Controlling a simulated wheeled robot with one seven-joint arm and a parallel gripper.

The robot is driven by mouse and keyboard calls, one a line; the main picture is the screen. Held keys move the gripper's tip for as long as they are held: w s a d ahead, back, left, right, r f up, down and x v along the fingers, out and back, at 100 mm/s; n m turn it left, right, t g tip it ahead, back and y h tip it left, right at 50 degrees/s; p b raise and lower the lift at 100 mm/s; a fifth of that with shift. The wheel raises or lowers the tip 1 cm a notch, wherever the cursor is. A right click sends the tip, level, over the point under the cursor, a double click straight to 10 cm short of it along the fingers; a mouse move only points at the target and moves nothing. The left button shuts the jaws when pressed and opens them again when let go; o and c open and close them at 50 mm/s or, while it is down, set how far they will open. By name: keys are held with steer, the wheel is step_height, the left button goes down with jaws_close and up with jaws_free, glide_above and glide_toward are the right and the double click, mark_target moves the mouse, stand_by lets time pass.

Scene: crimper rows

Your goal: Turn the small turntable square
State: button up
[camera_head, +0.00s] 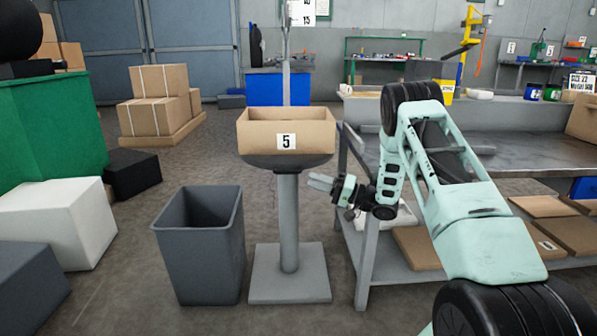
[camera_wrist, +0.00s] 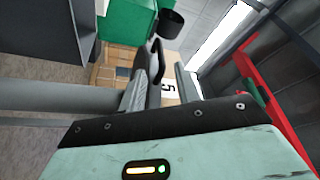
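The small turntable (camera_head: 262,163) is a dark round disc on a grey post with a square foot plate. It also shows in the wrist view as a dark edge (camera_wrist: 155,62). An open cardboard box (camera_head: 255,140) with a label "5" sits on it, label side toward the head camera, looking roughly square. The box shows partly between my fingers in the wrist view (camera_wrist: 170,100). My gripper (camera_head: 316,182) is open and empty, just right of the post and a little below the disc, fingers pointing left. I see no contact with the disc.
A grey bin (camera_head: 202,240) stands left of the post. A metal workbench (camera_head: 490,155) is close on the right, with flat cardboard pieces (camera_head: 420,245) on its lower shelf. A white box (camera_head: 58,220) and strapped cartons (camera_head: 155,98) are at left.

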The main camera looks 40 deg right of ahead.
steer(key=p+v, duration=0.1)
steer(key=v, duration=0.7)
steer(key=shift+p, duration=0.35)
steer(key=shift+f, duration=0.1)
